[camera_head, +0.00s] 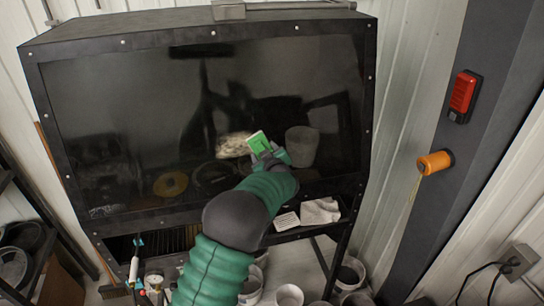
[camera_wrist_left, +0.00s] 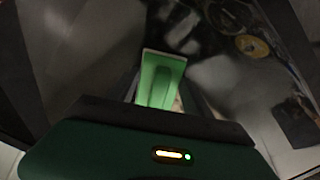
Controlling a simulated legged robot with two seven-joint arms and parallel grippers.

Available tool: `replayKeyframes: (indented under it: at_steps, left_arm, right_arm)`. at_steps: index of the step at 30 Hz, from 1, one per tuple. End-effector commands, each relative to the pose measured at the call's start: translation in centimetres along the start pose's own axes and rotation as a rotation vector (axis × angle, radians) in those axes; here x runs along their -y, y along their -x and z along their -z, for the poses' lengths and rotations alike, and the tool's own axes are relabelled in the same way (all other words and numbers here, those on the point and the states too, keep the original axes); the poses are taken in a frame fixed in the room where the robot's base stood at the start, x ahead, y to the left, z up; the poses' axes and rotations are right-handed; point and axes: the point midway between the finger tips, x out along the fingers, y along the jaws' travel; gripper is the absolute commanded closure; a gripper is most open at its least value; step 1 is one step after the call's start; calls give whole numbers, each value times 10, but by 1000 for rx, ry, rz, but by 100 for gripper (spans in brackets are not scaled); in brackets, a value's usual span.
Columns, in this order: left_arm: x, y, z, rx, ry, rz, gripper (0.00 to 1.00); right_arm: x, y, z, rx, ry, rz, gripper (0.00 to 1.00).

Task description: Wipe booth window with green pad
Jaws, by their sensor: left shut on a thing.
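The booth window (camera_head: 120,120) is a large dark glass pane in a black bolted frame. A pale, dusty smear (camera_head: 234,145) shows on or behind the glass, left of the pad. My left gripper (camera_head: 269,155) is shut on the green pad (camera_head: 258,142), in front of the lower middle of the window. In the left wrist view the pad (camera_wrist_left: 162,80) sits between the two fingers, with its pale-edged far end toward the glass. I cannot tell whether the pad touches the glass. My right gripper is not in view.
A ledge below the window holds a white cloth (camera_head: 320,211) and a small white pad (camera_head: 286,221). Several white buckets (camera_head: 289,295) stand below. A grey post at right carries a red alarm (camera_head: 462,96) and an orange knob (camera_head: 435,163).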

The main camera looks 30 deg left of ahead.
Motion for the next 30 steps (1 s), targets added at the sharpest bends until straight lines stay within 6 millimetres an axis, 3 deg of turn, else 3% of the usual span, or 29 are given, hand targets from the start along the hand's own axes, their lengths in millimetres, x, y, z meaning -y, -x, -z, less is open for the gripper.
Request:
replayKeyframes:
  at_steps: [15, 22, 30]
  left_arm:
    - [37, -1, 16, -2, 1, 2, 80]
    - [44, -1, 20, -3, 0, 1, 80]
    - [69, -1, 32, -4, 1, 2, 80]
  right_arm:
    - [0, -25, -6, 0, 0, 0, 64]
    - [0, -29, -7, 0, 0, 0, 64]
    - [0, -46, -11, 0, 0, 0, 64]
